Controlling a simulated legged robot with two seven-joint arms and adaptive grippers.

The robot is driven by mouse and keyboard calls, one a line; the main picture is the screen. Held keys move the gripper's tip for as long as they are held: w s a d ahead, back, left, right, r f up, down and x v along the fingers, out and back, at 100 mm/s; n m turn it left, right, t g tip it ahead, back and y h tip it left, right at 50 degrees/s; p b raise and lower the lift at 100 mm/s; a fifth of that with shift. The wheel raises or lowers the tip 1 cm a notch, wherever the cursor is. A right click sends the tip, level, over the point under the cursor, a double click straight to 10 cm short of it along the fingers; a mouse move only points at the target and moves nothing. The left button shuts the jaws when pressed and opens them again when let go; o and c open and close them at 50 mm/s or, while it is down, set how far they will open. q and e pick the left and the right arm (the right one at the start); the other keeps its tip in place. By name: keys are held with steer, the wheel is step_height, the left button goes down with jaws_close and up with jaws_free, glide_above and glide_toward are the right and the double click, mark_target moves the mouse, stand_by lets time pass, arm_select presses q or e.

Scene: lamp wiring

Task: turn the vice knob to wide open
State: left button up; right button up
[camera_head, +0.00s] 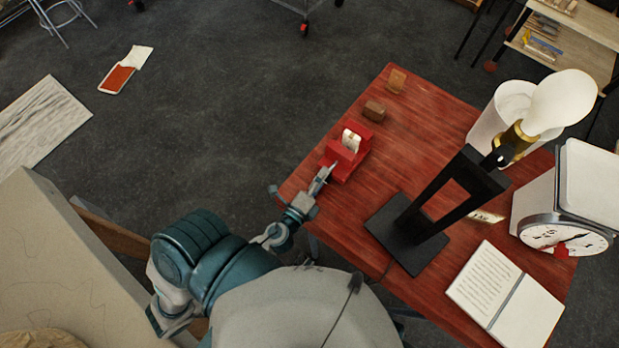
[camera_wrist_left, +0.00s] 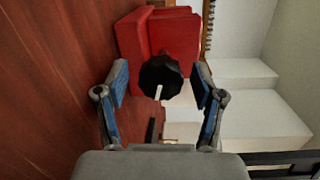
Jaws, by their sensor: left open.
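The red vice (camera_head: 345,163) sits near the left edge of the red wooden table. In the left wrist view the vice (camera_wrist_left: 165,35) is straight ahead, with its round black knob (camera_wrist_left: 160,77) facing me and a pale pin or mark on it. My left gripper (camera_head: 323,179) is beside the front of the vice. In the left wrist view its blue-padded fingers (camera_wrist_left: 160,82) are spread, one on each side of the knob, with a visible gap. In the head view the knob is too small or hidden to make out. My right gripper is not in view.
A black lamp stand (camera_head: 408,232) with a white bulb (camera_head: 560,102) stands right of the vice. Two brown blocks, one of them here (camera_head: 374,111), lie behind it.

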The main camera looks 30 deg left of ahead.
arm_select(q)
steer(key=s, duration=0.9)
steer(key=shift+s+r, duration=0.2)
steer(key=shift+s, duration=0.15)
steer(key=shift+s+a, duration=0.15)
steer(key=shift+s, duration=0.4)
steer(key=shift+r, duration=0.1)
